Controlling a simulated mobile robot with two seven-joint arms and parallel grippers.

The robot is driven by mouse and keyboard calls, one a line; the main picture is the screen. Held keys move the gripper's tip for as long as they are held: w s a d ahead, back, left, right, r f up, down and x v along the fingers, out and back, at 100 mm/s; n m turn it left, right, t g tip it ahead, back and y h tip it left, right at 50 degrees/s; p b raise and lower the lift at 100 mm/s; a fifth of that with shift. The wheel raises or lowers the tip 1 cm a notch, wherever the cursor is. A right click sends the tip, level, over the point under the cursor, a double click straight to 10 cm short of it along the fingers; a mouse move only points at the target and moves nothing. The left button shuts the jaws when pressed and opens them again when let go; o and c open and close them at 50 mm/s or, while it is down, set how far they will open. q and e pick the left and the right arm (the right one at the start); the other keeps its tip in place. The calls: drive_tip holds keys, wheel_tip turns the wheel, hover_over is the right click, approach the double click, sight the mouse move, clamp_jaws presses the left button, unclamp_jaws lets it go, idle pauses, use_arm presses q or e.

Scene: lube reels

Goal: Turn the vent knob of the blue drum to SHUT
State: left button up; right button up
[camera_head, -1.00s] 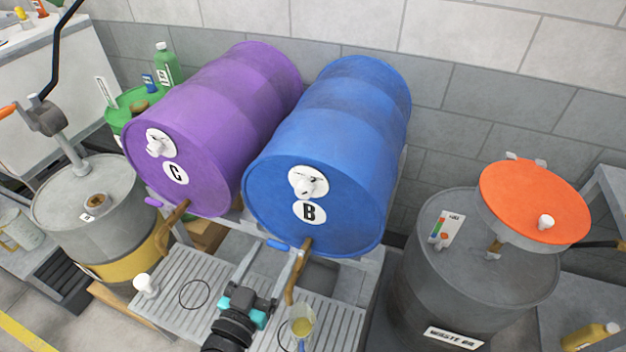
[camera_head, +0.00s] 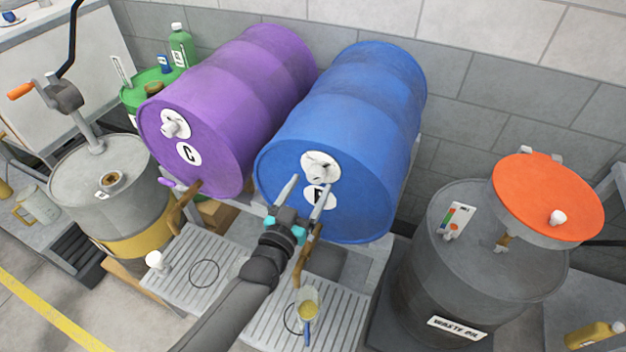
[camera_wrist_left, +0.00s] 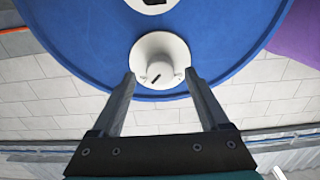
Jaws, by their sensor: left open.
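The blue drum (camera_head: 350,110) lies on its side on a stand, its round face toward me. Its white vent knob (camera_head: 319,166) sits on a white disc high on that face, above the "B" label, which my gripper partly covers. My left gripper (camera_head: 309,186) is open in front of the face, pointing at the knob. In the left wrist view, which looks upside down, the knob (camera_wrist_left: 160,73) appears between the two fingertips (camera_wrist_left: 160,78), with a dark mark on it. I cannot tell whether the fingers touch it. My right gripper is not in view.
A purple drum (camera_head: 228,105) marked C lies close on the left. Below are a brown tap handle (camera_head: 305,258), a grated tray (camera_head: 262,328) and a cup of yellow liquid (camera_head: 307,303). A grey waste oil drum (camera_head: 445,275) with an orange-lidded funnel (camera_head: 548,198) stands at right.

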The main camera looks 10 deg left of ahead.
use_arm(q)
drive_tip(key=shift+w+d, duration=0.25)
drive_tip(key=shift+w, duration=1.05)
clamp_jaws()
